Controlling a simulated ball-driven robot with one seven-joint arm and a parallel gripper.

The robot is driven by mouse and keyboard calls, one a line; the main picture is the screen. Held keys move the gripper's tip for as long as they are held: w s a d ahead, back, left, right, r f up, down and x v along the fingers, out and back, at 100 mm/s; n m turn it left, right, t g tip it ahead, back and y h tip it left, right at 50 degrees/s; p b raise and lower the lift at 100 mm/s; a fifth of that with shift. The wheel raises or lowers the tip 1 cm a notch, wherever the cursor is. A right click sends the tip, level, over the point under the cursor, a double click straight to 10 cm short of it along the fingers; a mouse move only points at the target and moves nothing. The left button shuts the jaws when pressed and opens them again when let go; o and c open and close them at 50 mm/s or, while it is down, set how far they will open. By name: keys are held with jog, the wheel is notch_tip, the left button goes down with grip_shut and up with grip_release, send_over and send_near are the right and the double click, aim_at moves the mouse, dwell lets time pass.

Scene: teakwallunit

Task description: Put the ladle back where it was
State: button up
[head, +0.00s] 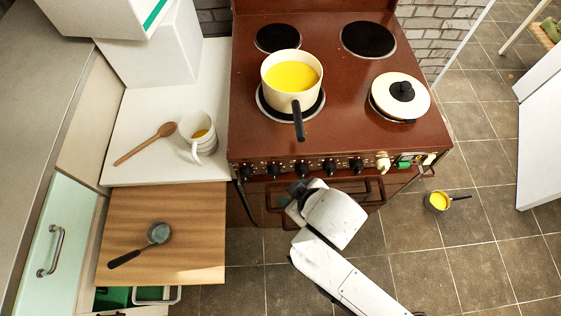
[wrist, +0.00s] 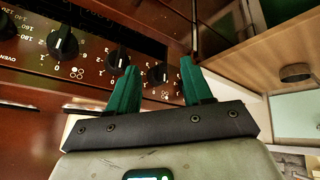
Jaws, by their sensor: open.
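A ladle (head: 158,234) with a grey bowl and a dark handle lies on the wooden pull-out board at the left. Its handle points toward the lower left. A grey round part on the board, probably its bowl (wrist: 297,72), shows at the right of the wrist view. My gripper (wrist: 158,66) is open with nothing between its green fingers. It is at the front of the stove, by the knobs and oven rail, to the right of the board and apart from the ladle. The cream pot (head: 292,84) of yellow soup stands on the front left burner.
The wooden board (head: 200,265) juts out below the white counter (head: 128,108), which holds a wooden spoon (head: 146,143) and a mug (head: 198,137). A small dark-handled vessel with yellow contents (head: 439,201) is on the floor at right. A lid (head: 400,97) covers the front right burner.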

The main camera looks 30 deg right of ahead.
jog(key=s+d+f+m+g, duration=0.1)
jog(key=s+d+m+g, duration=0.4)
jog(key=s+d, duration=0.7)
jog(key=shift+s+d+f+g+h, duration=0.15)
jog(key=shift+s+d+g+h, duration=0.2)
jog(key=shift+s, duration=0.25)
